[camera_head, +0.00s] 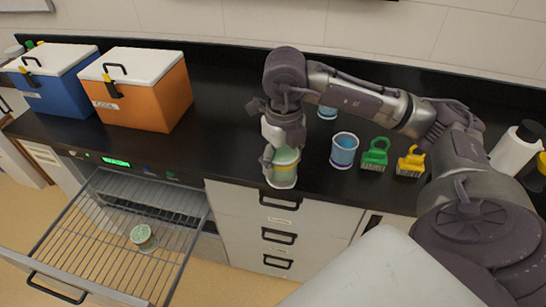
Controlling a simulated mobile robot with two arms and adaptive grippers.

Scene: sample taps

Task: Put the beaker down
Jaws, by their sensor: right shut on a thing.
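A beaker (284,172) with pale green contents and a yellowish band stands upright at the front edge of the black counter. My right gripper (268,160) reaches down from above and is shut on this beaker. I cannot tell whether the beaker's base touches the counter. A blue beaker (344,151) stands to its right, and another blue one (327,112) is farther back, partly hidden by my arm. My left gripper is not in view.
A green brush (375,154) and a yellow brush (411,162) lie right of the beakers. Orange (150,95) and blue (62,90) cool boxes stand at left. Below, a pulled-out wire rack (110,250) holds a small green-topped container (143,237). Bottles (515,148) stand far right.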

